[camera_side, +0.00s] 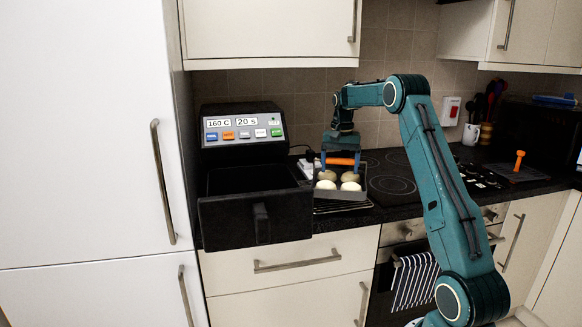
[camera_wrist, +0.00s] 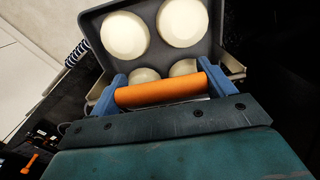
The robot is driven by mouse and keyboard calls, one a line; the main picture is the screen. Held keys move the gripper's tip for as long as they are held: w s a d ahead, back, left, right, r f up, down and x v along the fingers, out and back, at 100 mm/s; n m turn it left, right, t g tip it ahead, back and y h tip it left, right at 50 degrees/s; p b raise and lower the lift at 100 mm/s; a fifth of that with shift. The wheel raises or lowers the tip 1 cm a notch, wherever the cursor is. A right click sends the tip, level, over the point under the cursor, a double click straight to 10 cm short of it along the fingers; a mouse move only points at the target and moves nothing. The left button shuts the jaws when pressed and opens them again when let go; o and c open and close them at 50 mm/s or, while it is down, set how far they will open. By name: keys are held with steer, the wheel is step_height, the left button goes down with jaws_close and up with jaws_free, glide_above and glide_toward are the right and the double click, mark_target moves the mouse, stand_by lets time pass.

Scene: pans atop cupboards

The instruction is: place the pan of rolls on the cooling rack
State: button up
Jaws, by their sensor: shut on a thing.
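The pan of rolls (camera_side: 345,194) is a grey square pan with several pale round rolls. In the side view it is at or just above the cooling rack (camera_side: 343,207), a wire rack on the dark counter; I cannot tell whether they touch. My gripper (camera_side: 341,166) is above the pan, its blue fingers shut on the orange handle (camera_side: 340,161). In the wrist view the pan (camera_wrist: 172,48) lies past my gripper (camera_wrist: 160,92), with two rolls in full view and others partly hidden behind the handle. Part of the rack shows beside the pan (camera_wrist: 236,69).
A black oven (camera_side: 246,170) with a display and an open drawer stands left of the rack. A hob (camera_side: 392,178) lies to the right. A loose orange-handled tool (camera_side: 519,160) rests further right. The counter's front edge is close to the rack.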

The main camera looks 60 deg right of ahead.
mark_target(339, 178)
steer(key=shift+f, duration=2.05)
steer(key=shift+f, duration=0.15)
steer(key=o, duration=1.6)
step_height(339, 178, up, 12)
